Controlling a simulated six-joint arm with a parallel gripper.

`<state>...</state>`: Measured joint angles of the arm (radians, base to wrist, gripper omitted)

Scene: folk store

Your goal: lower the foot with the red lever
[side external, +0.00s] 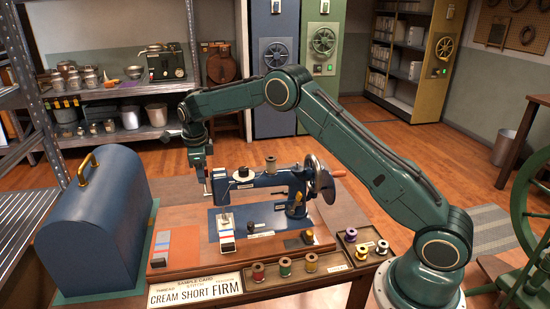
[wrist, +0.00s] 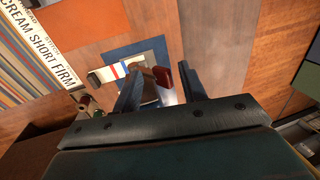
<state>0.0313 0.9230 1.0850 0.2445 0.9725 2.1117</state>
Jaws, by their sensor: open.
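The blue sewing machine (side external: 265,183) stands on a reddish-brown board on the table. My gripper (side external: 208,190) points down at the left, head end of the machine. In the wrist view my gripper (wrist: 160,72) is open, with one finger on either side of a small dark red lever (wrist: 161,76). I cannot tell whether either finger touches the lever. The lever is not clear in the side view. A striped cloth strip (side external: 226,229) lies under the head on the blue bed; it also shows in the wrist view (wrist: 108,73). The presser foot cannot be made out.
A blue domed cover (side external: 95,220) with a brass handle stands at the left. A sample card (side external: 195,290) reading "CREAM SHORT FIRM" is at the front edge. Several thread spools (side external: 285,267) line the front right. A handwheel (side external: 321,180) is at the machine's right end.

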